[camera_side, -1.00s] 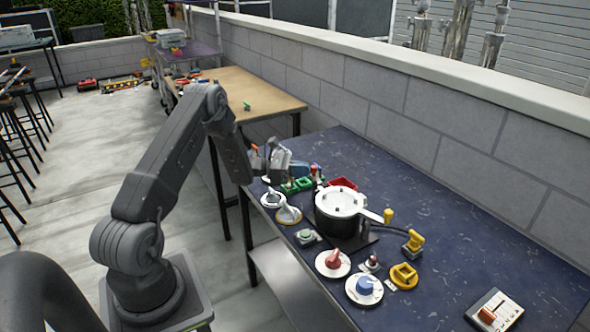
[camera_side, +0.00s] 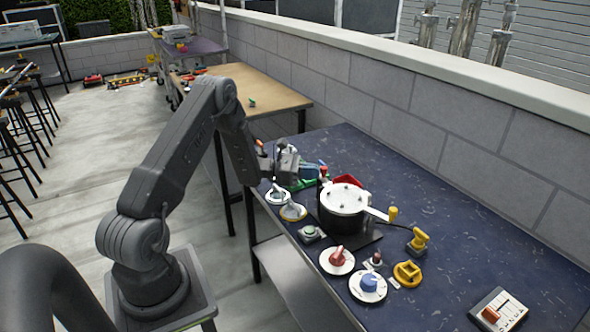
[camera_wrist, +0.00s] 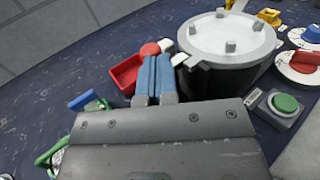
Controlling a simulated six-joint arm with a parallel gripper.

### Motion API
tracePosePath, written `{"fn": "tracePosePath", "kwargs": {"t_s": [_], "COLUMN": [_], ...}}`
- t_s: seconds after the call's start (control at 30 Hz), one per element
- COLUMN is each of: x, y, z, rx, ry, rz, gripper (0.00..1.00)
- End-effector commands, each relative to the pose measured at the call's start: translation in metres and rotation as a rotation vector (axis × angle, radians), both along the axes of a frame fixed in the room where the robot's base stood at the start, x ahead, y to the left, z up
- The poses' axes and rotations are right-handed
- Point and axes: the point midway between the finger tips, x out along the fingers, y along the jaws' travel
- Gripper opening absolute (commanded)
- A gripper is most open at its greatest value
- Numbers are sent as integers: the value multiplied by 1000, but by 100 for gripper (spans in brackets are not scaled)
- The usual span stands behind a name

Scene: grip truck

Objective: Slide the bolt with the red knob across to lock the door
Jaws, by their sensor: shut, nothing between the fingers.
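My gripper (camera_wrist: 154,65) is shut and empty, its two blue fingers together. In the side view the gripper (camera_side: 313,171) is at the far end of the blue table, left of the pot. A red knob (camera_wrist: 150,49) shows just beyond the fingertips in the wrist view. It also shows beside the fingertips in the side view (camera_side: 323,171). I cannot tell whether the fingers touch it. The bolt's bar and the door are not clearly seen; the fingers, gripper body and pot hide much of that spot.
A grey pot (camera_wrist: 225,45) stands close to the fingers' right. A red bin (camera_wrist: 126,74) lies to their left, with a blue-and-green item (camera_wrist: 88,100) further left. A green button box (camera_wrist: 283,105), dials (camera_side: 337,258) and yellow parts (camera_side: 408,272) occupy the near side. The table's right is mostly clear.

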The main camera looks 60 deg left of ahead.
Motion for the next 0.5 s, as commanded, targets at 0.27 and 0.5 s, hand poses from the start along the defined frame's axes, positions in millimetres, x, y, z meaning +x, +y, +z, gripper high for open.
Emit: {"fn": "tracePosePath", "kwargs": {"t_s": [0.27,0.5], "x": [-43,-85], "y": [36,66], "z": [1,0], "rx": [-1,-1], "ry": [0,-1], "rz": [18,18], "gripper": [0,0]}}
